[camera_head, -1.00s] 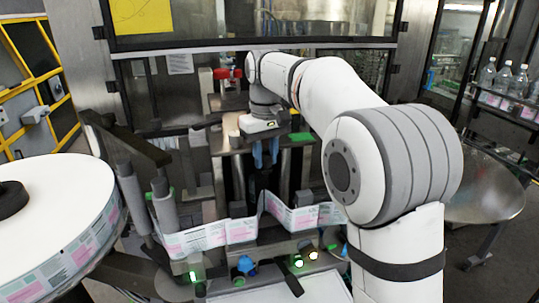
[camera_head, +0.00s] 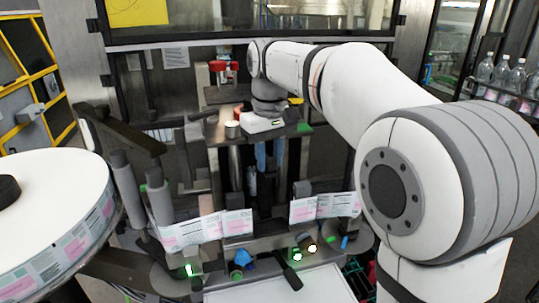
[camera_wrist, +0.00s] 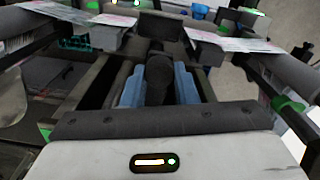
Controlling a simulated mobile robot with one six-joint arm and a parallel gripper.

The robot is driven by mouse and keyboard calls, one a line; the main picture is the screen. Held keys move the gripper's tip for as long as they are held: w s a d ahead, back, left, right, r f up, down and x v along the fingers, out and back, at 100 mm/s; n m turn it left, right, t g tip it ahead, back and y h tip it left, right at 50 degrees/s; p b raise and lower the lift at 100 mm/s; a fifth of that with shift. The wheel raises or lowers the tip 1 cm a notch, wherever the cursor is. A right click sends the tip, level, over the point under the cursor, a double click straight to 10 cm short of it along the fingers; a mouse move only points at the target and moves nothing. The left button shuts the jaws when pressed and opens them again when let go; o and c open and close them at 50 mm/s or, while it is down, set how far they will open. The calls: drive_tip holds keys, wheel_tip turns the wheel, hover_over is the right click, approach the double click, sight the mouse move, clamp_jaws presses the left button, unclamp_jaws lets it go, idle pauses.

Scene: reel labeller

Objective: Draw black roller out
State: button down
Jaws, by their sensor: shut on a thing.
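My gripper (camera_head: 268,160) points down in front of the machine, its blue fingers on either side of the black roller. In the wrist view my gripper (camera_wrist: 159,88) has a finger on each side of the black roller (camera_wrist: 159,70), shut on it. The roller's dark round end faces the camera; its lower part is hard to make out. The printed label web shows as a left piece (camera_head: 205,230) and a right piece (camera_head: 325,206), with a gap below my gripper. The wrist view also shows separate left (camera_wrist: 112,19) and right (camera_wrist: 232,41) pieces.
A large white label reel (camera_head: 50,205) stands at the left. Grey upright rollers (camera_head: 128,190) stand beside it. A metal plate (camera_head: 225,118) lies just behind and left of my gripper. Bottles (camera_head: 500,75) stand on a shelf at the right.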

drive_tip(key=shift+d+f, duration=0.1)
drive_tip(key=c, duration=1.5)
unclamp_jaws()
drive_tip(key=shift+s, duration=0.1)
drive_tip(key=shift+c, duration=0.2)
drive_tip(key=shift+o, duration=0.5)
drive_tip(key=shift+s+d, duration=0.1)
wheel_tip(320, 180, up, 8)
drive_tip(key=s+d+f+m+t, duration=0.1)
drive_tip(key=s+d+f+m, duration=0.2)
drive_tip(key=s+d+f, duration=0.4)
drive_tip(key=s+d+f+m+t+b, duration=0.1)
drive_tip(key=s+d+f+m+t, duration=0.1)
drive_tip(key=s+d+f, duration=0.6)
drive_tip(key=s+f+m, duration=0.1)
drive_tip(key=s+f, duration=0.5)
drive_tip(key=f, duration=0.1)
drive_tip(key=shift+s+d, duration=0.15)
drive_tip(key=shift+d, duration=0.05)
